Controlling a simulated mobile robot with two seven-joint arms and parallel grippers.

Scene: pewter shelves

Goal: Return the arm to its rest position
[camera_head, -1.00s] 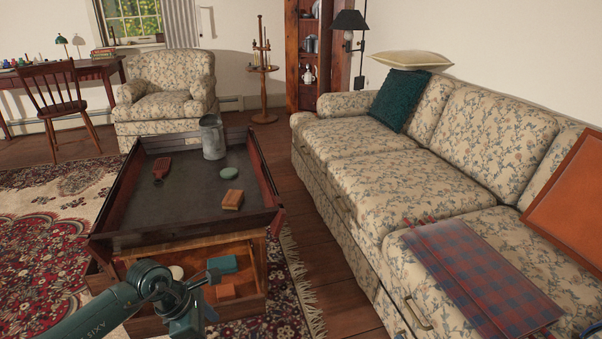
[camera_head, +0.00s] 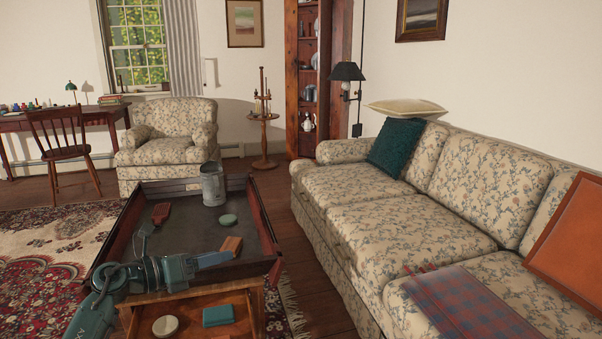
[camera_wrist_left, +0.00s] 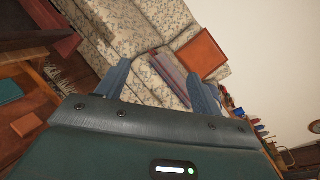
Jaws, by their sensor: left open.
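My left arm (camera_head: 108,283) comes in from the lower left in the head view. My left gripper (camera_head: 214,259) points right, over the near edge of the dark tray-topped coffee table (camera_head: 254,268). In the left wrist view its two blue-grey fingers (camera_wrist_left: 160,72) are spread, with nothing between them. The floral sofa and the leaning orange board (camera_wrist_left: 201,54) show beyond them. My right gripper is in neither view.
The table top holds a metal can (camera_head: 212,187), a green round piece (camera_head: 228,220) and a brown block (camera_head: 231,244). Its open drawer (camera_head: 190,310) holds a white round piece (camera_head: 165,326) and a teal box (camera_head: 218,315). The floral sofa (camera_head: 400,222) stands right.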

